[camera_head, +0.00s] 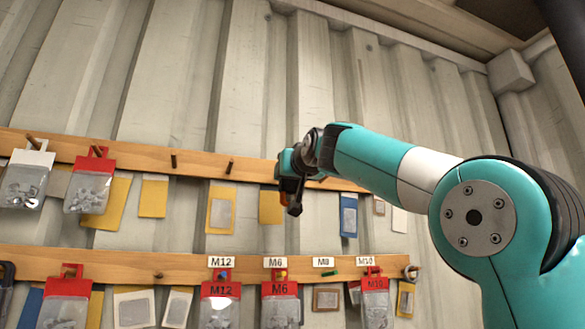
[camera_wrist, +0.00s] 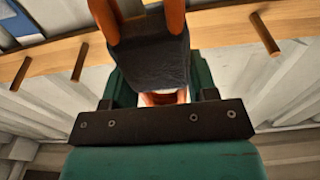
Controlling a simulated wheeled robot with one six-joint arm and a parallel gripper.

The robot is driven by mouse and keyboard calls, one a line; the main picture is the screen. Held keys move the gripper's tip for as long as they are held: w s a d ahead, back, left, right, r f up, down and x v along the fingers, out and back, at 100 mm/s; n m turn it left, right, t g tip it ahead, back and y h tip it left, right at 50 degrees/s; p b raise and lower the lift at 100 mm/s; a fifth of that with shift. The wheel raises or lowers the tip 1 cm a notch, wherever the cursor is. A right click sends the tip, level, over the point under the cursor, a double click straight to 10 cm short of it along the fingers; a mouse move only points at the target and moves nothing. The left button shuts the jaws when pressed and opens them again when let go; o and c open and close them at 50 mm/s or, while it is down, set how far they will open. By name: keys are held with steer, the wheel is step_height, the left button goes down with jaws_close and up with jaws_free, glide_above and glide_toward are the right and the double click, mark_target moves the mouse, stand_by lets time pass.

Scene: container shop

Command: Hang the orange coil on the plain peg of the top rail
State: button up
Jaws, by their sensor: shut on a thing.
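The orange coil shows in the wrist view as an orange loop (camera_wrist: 175,16) at the top, with a bit of orange between the jaws. My gripper (camera_wrist: 160,92) is shut on it. In the head view my gripper (camera_head: 292,200) hangs in front of the top rail (camera_head: 200,162), right of its bare pegs, and the coil cannot be made out there. Two bare pegs stick out of the top rail, one left (camera_head: 173,160) and one right (camera_head: 230,167). In the wrist view, pegs (camera_wrist: 79,62) stand on both sides of the coil, apart from it.
Two bags, white-topped (camera_head: 25,180) and red-topped (camera_head: 90,185), hang at the top rail's left. The lower rail (camera_head: 120,264) holds red-topped bags (camera_head: 220,300) under M12, M6 and M10 labels. Cards hang behind the rails. The wall above is clear left of my arm.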

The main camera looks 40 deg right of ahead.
steer(key=p+x, duration=0.3)
steer(key=x, duration=0.4)
steer(key=shift+f, duration=0.55)
steer(key=shift+w, duration=0.15)
stand_by(0.5)
steer(key=o, duration=1.1)
steer(key=b+v, duration=1)
steer(key=v, duration=0.7)
steer(key=shift+s, duration=0.25)
